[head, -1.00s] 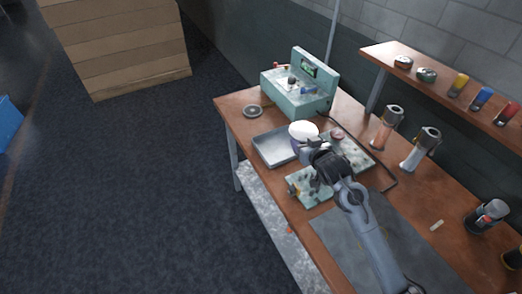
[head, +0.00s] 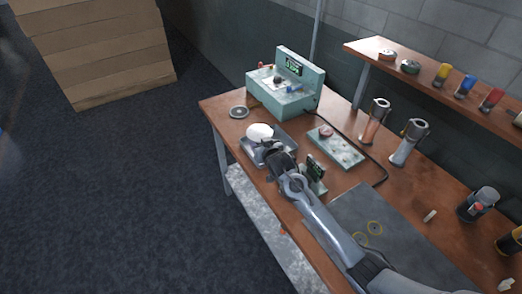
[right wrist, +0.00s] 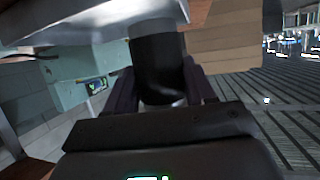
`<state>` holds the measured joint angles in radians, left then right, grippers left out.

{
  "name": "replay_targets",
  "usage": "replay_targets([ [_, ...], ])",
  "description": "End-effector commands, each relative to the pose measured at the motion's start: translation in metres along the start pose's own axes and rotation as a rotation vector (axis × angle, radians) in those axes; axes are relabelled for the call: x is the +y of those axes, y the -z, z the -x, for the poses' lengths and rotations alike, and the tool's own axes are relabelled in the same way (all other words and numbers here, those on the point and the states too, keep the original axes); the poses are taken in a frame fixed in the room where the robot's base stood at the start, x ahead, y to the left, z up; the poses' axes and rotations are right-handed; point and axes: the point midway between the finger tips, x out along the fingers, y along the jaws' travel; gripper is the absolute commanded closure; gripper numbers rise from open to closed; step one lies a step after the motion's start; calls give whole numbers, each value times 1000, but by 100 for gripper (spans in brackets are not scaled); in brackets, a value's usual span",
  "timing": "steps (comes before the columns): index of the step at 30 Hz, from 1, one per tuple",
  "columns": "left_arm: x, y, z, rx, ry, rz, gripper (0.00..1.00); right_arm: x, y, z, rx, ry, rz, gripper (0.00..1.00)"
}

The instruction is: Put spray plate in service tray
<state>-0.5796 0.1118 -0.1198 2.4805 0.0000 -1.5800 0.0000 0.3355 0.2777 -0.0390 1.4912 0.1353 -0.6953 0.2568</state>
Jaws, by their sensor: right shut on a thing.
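The spray plate, a pale round disc (head: 260,131), shows just past the end of my right arm in the head view. My right gripper (head: 268,148) is over the service tray, a shallow grey metal tray (head: 289,134) that it partly covers. In the right wrist view the fingers are shut around a black cylindrical part (right wrist: 158,68), with a pale flat edge above it. I take the cylinder for the spray plate's handle. The gap between plate and tray is hard to judge. My left gripper is not in view.
A teal machine (head: 287,91) stands behind the tray, with a small round grey disc (head: 239,112) beside it. A teal board (head: 338,150) and a small teal device with a dark screen (head: 315,176) are to the right. Two upright tools stand further right.

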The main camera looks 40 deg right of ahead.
Motion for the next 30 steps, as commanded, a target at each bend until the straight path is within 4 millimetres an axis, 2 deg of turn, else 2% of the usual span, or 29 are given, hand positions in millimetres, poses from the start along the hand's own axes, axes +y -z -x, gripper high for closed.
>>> replay_targets([
  [6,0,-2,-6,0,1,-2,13,0,-26,-10,0,0,1,87],
  [20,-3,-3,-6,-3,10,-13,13,0,-31,-12,2,1,0,87],
  [21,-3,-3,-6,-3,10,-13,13,0,-32,-12,0,0,1,40],
  [25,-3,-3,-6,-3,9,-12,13,0,-32,-12,-1,0,1,20],
  [30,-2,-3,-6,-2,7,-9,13,0,-32,-12,-1,0,1,20],
])
